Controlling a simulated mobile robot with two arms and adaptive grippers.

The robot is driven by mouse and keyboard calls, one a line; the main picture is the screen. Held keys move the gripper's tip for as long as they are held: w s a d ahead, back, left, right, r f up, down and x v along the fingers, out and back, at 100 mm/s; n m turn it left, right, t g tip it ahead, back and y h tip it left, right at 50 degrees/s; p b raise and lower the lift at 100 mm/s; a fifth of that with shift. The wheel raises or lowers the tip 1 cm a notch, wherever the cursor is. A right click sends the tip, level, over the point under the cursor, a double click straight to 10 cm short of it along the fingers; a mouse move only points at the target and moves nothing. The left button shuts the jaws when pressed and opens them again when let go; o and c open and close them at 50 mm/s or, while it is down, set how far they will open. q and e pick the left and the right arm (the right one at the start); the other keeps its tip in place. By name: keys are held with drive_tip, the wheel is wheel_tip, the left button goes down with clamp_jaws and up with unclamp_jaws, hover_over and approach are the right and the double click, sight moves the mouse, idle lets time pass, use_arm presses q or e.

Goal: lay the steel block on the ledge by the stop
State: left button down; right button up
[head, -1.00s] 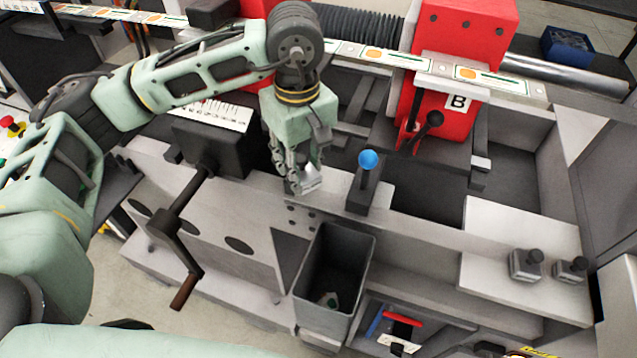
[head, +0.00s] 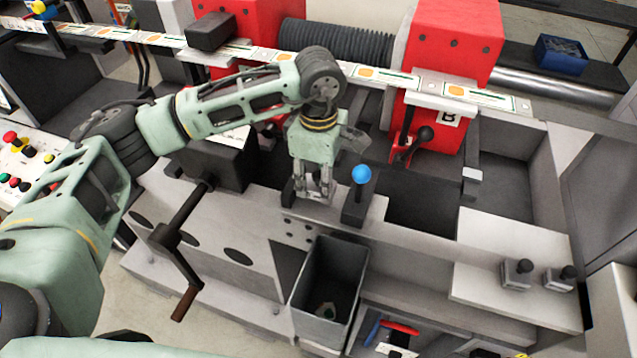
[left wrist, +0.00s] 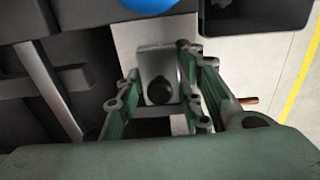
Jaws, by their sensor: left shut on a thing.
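My left gripper (head: 316,196) points down over the pale ledge (head: 376,210), just left of the stop, a dark block (head: 355,206) with a blue ball on a stem. In the left wrist view the steel block (left wrist: 157,62), with a black knob on top, sits between the fingers of the left gripper (left wrist: 160,98), which are shut on it. The blue ball (left wrist: 148,4) shows at that view's top edge. In the head view the fingers mostly hide the block. I cannot tell whether it touches the ledge. My right gripper is not in view.
A grey open bin (head: 328,285) hangs in front of the ledge. A crank handle (head: 178,237) sticks out at the left. Two knobbed steel blocks (head: 517,273) stand on a pale plate (head: 500,235) at right. Red machine housings (head: 450,65) and a label strip lie behind.

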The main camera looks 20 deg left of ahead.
sight(319, 174)
use_arm(q)
wheel_tip(319, 174, down, 2)
drive_tip(key=shift+f+p, duration=0.1)
drive_tip(key=shift+p, duration=0.2)
drive_tip(key=shift+f+b, duration=0.25)
drive_tip(key=shift+b, duration=0.05)
drive_tip(key=c, duration=1.2)
unclamp_jaws()
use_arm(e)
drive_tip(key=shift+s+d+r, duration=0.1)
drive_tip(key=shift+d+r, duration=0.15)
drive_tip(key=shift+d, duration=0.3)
use_arm(q)
drive_tip(key=shift+r, duration=0.1)
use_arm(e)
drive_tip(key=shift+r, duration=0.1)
use_arm(q)
drive_tip(key=shift+r+p, duration=0.2)
drive_tip(key=shift+p, duration=0.2)
wheel_tip(319, 174, up, 10)
drive_tip(key=b, duration=0.4)
drive_tip(key=shift+r, duration=0.9)
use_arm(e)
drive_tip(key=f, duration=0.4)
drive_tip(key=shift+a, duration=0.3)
